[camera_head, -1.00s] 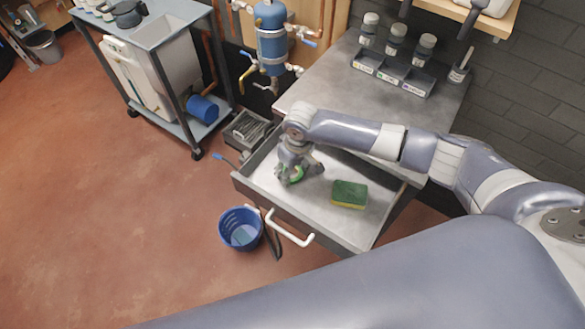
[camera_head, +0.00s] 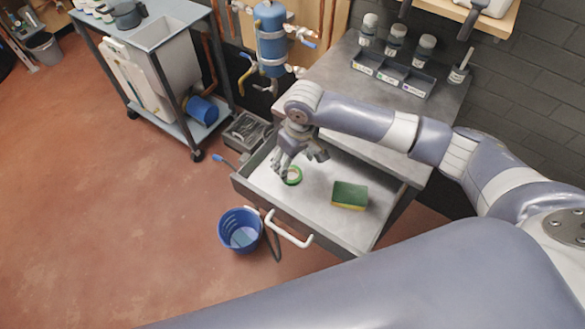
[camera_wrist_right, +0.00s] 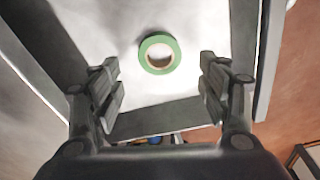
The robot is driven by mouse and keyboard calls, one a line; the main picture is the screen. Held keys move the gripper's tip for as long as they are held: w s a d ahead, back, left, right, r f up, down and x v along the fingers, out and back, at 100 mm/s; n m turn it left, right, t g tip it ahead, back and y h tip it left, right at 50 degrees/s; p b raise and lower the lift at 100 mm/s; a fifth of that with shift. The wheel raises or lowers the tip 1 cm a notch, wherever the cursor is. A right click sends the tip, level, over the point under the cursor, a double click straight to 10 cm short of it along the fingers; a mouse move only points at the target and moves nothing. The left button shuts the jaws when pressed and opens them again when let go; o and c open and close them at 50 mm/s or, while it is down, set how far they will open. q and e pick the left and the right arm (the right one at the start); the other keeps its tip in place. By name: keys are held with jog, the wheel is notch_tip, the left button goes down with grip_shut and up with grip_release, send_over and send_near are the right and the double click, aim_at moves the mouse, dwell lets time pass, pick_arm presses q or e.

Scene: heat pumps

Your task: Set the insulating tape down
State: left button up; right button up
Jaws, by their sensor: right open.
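The insulating tape (camera_head: 293,176) is a green ring lying flat in the open drawer (camera_head: 314,211), near its left end. In the right wrist view the tape (camera_wrist_right: 159,53) lies on the pale drawer bottom, apart from the fingers. My right gripper (camera_head: 298,160) is above the tape in the head view. Its fingers (camera_wrist_right: 160,85) are spread wide with nothing between them. My left gripper is not in view.
A green and yellow sponge (camera_head: 349,195) lies in the drawer to the right of the tape. The drawer has a white handle (camera_head: 289,229) in front. A blue bucket (camera_head: 240,231) stands on the floor.

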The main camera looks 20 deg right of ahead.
jog(key=r, duration=0.6)
jog(key=shift+s+d, duration=0.15)
jog(key=shift+s, duration=0.2)
